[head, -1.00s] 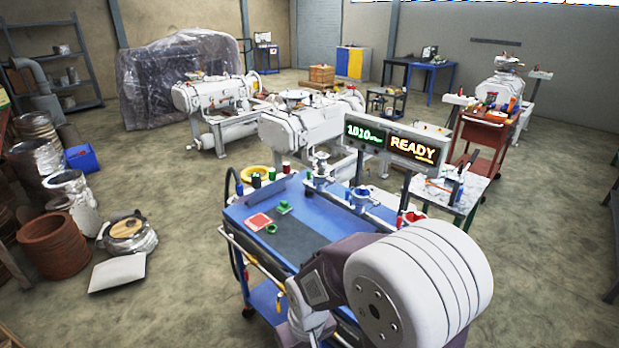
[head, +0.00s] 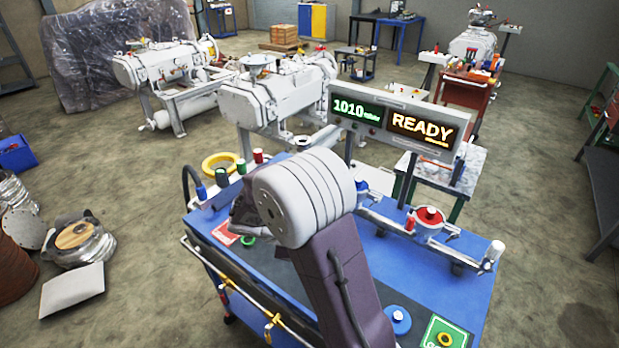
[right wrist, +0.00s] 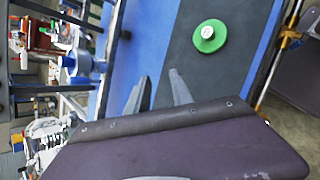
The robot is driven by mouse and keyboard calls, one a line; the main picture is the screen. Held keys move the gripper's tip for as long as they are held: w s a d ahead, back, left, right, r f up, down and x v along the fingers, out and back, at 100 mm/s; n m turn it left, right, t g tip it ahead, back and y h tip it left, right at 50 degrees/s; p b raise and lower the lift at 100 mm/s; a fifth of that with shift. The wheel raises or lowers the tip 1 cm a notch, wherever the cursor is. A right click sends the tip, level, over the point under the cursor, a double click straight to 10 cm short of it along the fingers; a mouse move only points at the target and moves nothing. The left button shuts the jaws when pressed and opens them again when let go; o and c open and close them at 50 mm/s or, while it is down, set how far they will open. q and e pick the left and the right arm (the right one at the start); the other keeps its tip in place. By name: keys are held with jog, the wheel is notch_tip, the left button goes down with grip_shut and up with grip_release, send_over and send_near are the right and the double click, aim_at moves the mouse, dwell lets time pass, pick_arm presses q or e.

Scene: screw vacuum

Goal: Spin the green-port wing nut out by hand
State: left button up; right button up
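In the head view a green ring (head: 247,240) lies beside a red pad (head: 226,234) at the left of the blue bench cart (head: 385,265). A round green piece with a pale centre (right wrist: 208,36) shows in the right wrist view on the dark strip of the cart top. I cannot make out a wing nut on it. My right gripper (right wrist: 158,85) is open and empty, its two grey fingers apart, with the green piece ahead and to the right. In the head view my arm hides the gripper and the middle of the cart. My left gripper is out of view.
A display (head: 393,120) reads 1010 and READY behind the cart. A red-topped port (head: 430,215) stands on the rail at the right. A blue fitting (right wrist: 80,65) is left of my fingers. A blue disc (head: 397,320) and green pad (head: 438,326) lie at the near right.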

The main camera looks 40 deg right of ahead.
jog(key=w+d+n+t+h+b, duration=0.3)
jog(key=w+d+n+h, duration=0.15)
jog(key=w, duration=0.55)
jog(key=w+d+n+t+h+b, duration=0.3)
jog(key=w+h, duration=0.2)
jog(key=w, duration=0.5)
jog(key=x, duration=0.8)
jog(key=shift+w, duration=0.15)
grip_shut()
